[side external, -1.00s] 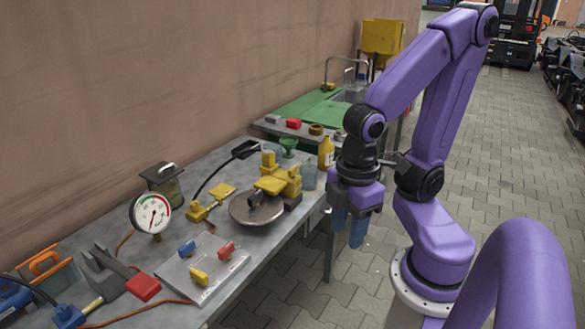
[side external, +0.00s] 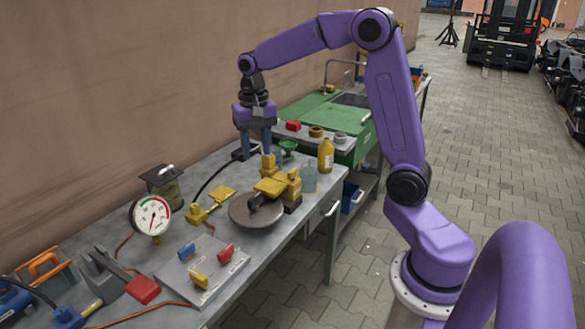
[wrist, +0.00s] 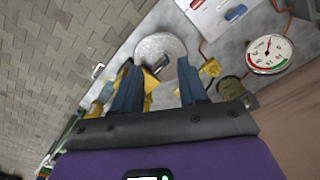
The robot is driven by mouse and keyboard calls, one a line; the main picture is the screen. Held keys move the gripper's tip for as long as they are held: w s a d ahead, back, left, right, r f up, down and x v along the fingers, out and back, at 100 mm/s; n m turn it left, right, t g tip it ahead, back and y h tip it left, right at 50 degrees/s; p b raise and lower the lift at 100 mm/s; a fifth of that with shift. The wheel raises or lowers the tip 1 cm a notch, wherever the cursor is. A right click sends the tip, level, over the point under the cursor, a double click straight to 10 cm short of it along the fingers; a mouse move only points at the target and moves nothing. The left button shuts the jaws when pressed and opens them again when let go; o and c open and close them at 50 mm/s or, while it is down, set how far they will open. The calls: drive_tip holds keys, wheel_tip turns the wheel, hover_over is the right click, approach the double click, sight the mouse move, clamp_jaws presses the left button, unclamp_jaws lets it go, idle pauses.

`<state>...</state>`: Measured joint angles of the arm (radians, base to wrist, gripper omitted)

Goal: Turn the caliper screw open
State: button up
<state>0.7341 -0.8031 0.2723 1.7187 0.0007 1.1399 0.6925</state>
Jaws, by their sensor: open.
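A yellow caliper (side external: 288,183) straddles the edge of a round grey brake disc (side external: 250,213) on the grey workbench. An upright yellow block (side external: 267,164) stands at its rear. I cannot tell which part is the caliper screw. In the wrist view the disc (wrist: 158,45) lies beyond my fingers, and some yellow of the caliper (wrist: 150,80) shows between them, partly hidden by the left finger. My gripper (side external: 256,152) points down with blue fingers, behind and slightly left of the caliper and above the bench. It is open and empty, its fingers well apart in the wrist view (wrist: 157,72).
A dial gauge (side external: 152,217) and a plate with three coloured valve handles (side external: 205,268) stand left and in front. A yellow pedal-like part (side external: 208,205) lies left of the disc. A yellow bottle (side external: 325,155) and a clear jar (side external: 309,178) stand right of the caliper. The wall is close behind.

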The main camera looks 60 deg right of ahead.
drive_tip(key=w+d+m, duration=0.4)
drive_tip(key=d+m, duration=0.2)
drive_tip(key=d, duration=0.6)
drive_tip(key=m, duration=0.5)
approach(293, 170)
wheel_tip(293, 170, down, 9)
drive_tip(key=shift+w+r, duration=0.1)
drive_tip(key=shift+w, duration=0.05)
clamp_jaws()
